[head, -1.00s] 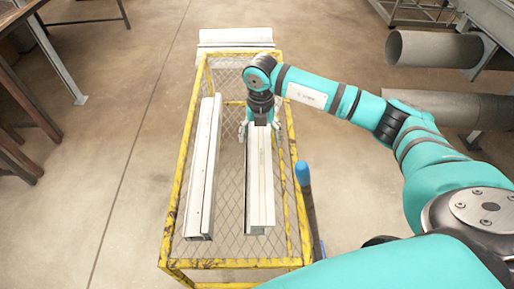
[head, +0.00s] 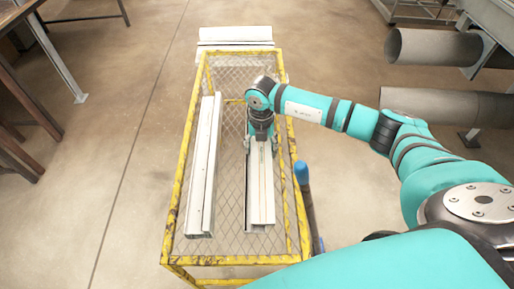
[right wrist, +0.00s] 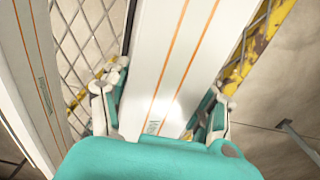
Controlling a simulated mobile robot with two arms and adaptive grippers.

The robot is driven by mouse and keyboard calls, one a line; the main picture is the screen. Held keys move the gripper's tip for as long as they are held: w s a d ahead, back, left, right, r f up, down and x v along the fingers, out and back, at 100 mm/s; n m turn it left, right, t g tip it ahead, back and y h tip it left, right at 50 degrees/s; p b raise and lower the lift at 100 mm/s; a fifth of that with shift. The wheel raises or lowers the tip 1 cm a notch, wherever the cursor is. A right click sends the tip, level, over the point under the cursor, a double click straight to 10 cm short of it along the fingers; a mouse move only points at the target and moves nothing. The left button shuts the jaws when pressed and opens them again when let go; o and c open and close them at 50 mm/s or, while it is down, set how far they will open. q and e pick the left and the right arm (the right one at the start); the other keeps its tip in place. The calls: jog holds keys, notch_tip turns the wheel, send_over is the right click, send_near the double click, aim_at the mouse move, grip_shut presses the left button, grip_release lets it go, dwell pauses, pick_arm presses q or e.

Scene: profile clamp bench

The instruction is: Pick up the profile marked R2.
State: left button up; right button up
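Two long white profiles lie side by side on a yellow-framed mesh rack (head: 174,215). My right gripper (head: 260,143) is over the right profile (head: 260,195), towards its far half. In the right wrist view the open fingers (right wrist: 165,88) stand on either side of this profile (right wrist: 172,60), with a gap on each side. It bears two orange lines and a small marking too small to read. The left profile (head: 203,165) shows at the left of the wrist view (right wrist: 35,85), also with an unreadable marking. I cannot tell which is R2. My left gripper is out of view.
More pale profiles (head: 235,35) lie beyond the rack's far end. A blue-topped post (head: 302,175) stands at the rack's right side. Large grey pipes (head: 435,48) are at the right. Open floor (head: 110,110) lies left of the rack.

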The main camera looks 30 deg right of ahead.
grip_shut()
dwell(0.8)
